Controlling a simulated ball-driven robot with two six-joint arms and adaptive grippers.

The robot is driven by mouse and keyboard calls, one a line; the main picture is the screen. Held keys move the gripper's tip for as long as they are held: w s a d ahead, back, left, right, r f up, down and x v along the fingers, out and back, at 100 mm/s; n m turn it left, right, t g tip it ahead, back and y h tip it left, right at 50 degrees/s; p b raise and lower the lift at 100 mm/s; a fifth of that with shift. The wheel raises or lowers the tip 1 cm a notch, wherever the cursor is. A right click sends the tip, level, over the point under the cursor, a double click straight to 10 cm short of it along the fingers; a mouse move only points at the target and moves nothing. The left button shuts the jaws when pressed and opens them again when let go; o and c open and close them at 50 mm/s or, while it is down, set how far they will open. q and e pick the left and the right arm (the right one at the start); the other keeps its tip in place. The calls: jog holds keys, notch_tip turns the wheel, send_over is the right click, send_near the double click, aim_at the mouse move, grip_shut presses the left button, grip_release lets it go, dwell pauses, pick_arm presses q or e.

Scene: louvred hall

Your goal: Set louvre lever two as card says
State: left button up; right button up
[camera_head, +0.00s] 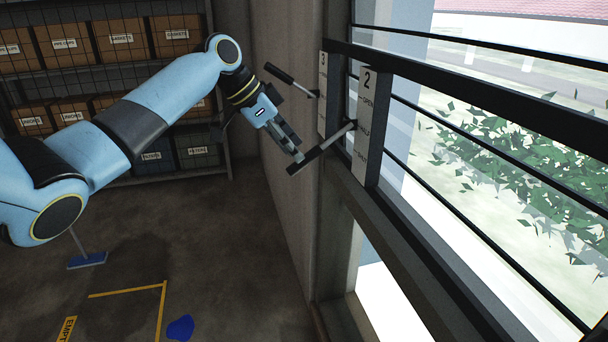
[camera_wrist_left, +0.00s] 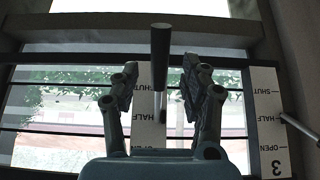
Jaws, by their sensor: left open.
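Louvre lever two has a dark handle (camera_head: 312,154) on a grey rod; the rod meets its white plate (camera_head: 365,145), marked 2, OPEN, HALF and SHUT, at about HALF. In the left wrist view the dark handle (camera_wrist_left: 160,55) stands upright in the picture. My left gripper (camera_head: 292,151) is open at the handle; in the left wrist view its fingers (camera_wrist_left: 160,82) are on either side of the lever. I cannot tell whether they touch it. My right gripper is not in view. I see no readable card.
Lever three (camera_head: 290,78) with its plate (camera_head: 322,85) is close beyond. Dark window bars (camera_head: 480,92) run to the right. Shelves (camera_head: 105,95) of labelled boxes stand at the back.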

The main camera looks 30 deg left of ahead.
aim_at(303, 167)
pick_arm(q)
jog(key=b+x, duration=0.2)
jog(key=x, duration=0.1)
jog(key=shift+s+a, duration=0.1)
jog(key=shift+s, duration=0.05)
jog(key=shift+r, duration=0.1)
jog(key=shift+b+x, duration=0.3)
jog(key=shift+x, duration=0.7)
jog(key=shift+r, duration=0.1)
grip_shut()
